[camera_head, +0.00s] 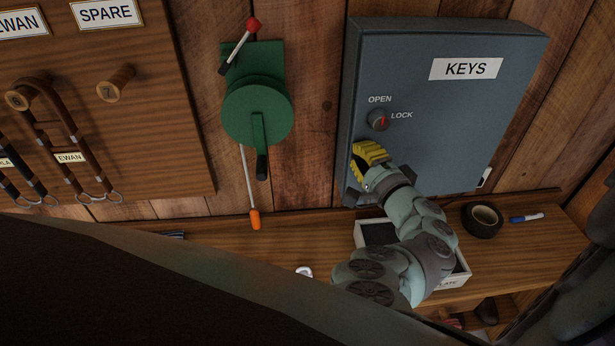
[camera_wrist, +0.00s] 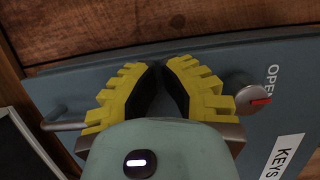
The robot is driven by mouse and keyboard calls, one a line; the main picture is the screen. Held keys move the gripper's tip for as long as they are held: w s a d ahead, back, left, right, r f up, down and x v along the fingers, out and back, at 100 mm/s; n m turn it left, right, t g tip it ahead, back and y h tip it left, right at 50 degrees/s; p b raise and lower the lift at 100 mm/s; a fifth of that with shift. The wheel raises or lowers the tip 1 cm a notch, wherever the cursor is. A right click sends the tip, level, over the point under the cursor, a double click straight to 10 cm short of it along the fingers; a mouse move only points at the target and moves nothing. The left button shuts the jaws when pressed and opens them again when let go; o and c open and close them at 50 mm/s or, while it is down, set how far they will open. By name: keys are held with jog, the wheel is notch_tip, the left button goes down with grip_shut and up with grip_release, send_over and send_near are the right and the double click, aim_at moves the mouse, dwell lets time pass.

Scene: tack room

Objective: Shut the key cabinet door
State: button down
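The key cabinet (camera_head: 440,110) is a blue-grey box on the plank wall, with a KEYS label on its door. The door (camera_head: 450,135) lies about in line with the box; I cannot tell whether it is flush or slightly ajar. A knob (camera_head: 378,120) with a red mark, between OPEN and LOCK, also shows in the wrist view (camera_wrist: 253,98). My gripper (camera_head: 364,158) is at the lower left of the door, below the knob. Its yellow fingers (camera_wrist: 161,66) nearly meet at the tips with nothing between them. A metal bar handle (camera_wrist: 66,122) lies beside them; the hand hides it from the head view.
A wooden shelf (camera_head: 300,235) runs below, holding a white-rimmed tray (camera_head: 462,272) under my arm, a black tape roll (camera_head: 482,220) and a blue marker (camera_head: 526,218). A green crank device (camera_head: 257,112) hangs left of the cabinet. A peg board (camera_head: 150,140) with bridles is farther left.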

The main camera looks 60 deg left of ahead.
jog(key=shift+w+a, duration=0.35)
jog(key=shift+a, duration=0.3)
jog(key=shift+w, duration=0.1)
